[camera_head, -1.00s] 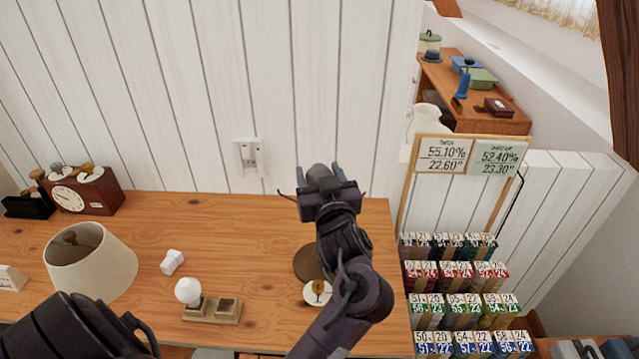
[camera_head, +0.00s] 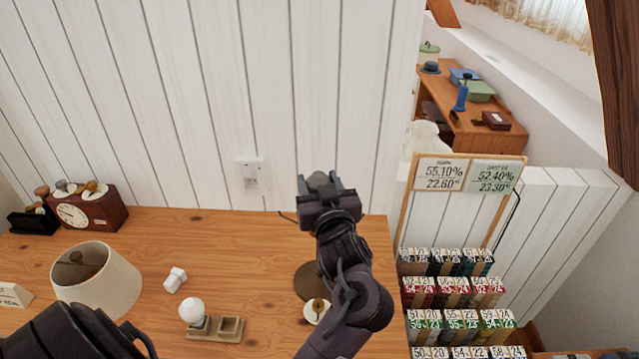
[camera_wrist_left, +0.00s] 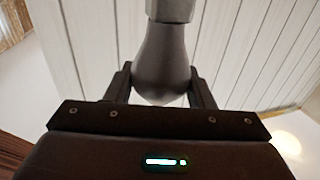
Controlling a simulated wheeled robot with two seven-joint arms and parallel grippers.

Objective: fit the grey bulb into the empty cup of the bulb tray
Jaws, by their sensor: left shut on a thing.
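The bulb tray (camera_head: 205,336) is a small tan block near the front of the wooden table. A white bulb (camera_head: 191,310) stands in its left cup, and its right cup (camera_head: 230,327) is empty. The grey bulb cannot be made out in the head view.
A lampshade (camera_head: 97,281) and a small white block (camera_head: 175,279) lie left on the table (camera_head: 220,245). A clock box (camera_head: 88,212) stands behind. A rack of number cards (camera_head: 450,292) stands right.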

